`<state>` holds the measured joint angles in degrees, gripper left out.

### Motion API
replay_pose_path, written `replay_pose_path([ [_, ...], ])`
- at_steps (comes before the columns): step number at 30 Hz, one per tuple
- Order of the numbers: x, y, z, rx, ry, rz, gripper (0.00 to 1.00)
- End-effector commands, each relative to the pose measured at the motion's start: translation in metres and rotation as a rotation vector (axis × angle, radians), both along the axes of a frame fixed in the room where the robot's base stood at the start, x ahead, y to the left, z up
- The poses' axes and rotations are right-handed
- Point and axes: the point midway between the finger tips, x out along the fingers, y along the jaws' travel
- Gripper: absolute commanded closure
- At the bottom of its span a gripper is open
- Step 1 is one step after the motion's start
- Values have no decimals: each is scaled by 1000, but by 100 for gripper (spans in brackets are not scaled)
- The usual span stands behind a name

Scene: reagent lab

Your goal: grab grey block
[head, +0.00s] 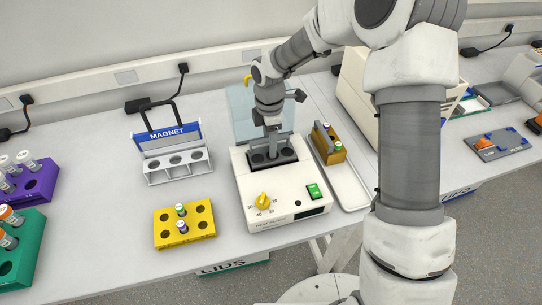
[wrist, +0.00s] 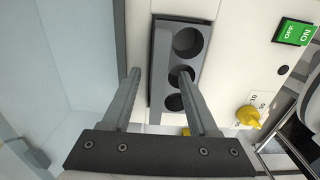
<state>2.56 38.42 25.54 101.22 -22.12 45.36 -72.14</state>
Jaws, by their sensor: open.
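The grey block (head: 288,157) sits in the top of the white heater (head: 242,190). In the wrist view the grey block (wrist: 204,62) shows a row of three round holes and a lighter grey strip along its left side. My gripper (head: 272,145) is over the block, pointing down. In the wrist view my gripper (wrist: 159,72) is open. Its left finger is left of the block, its right finger covers part of the middle hole, and the grey strip lies between them. I cannot tell whether the fingers touch the block.
The heater has a yellow knob (head: 263,201) and a green switch (head: 313,191). A magnet rack (head: 178,167) and a yellow tube rack (head: 187,236) stand left of it. An orange-brown holder with vials (head: 333,156) stands on a white tray (head: 349,192) to the right. Bare bench lies around the racks.

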Motion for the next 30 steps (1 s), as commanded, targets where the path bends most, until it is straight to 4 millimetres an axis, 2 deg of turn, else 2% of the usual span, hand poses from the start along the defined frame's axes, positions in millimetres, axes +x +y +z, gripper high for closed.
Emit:
replay_pose_path([
  [10, 0, 0, -1, 0, 0, 0, 42],
  [18, 0, 0, -1, 0, 0, 0, 90],
  [20, 0, 0, -1, 0, 0, 0, 100],
  [30, 0, 0, -1, 0, 1, 0, 100],
])
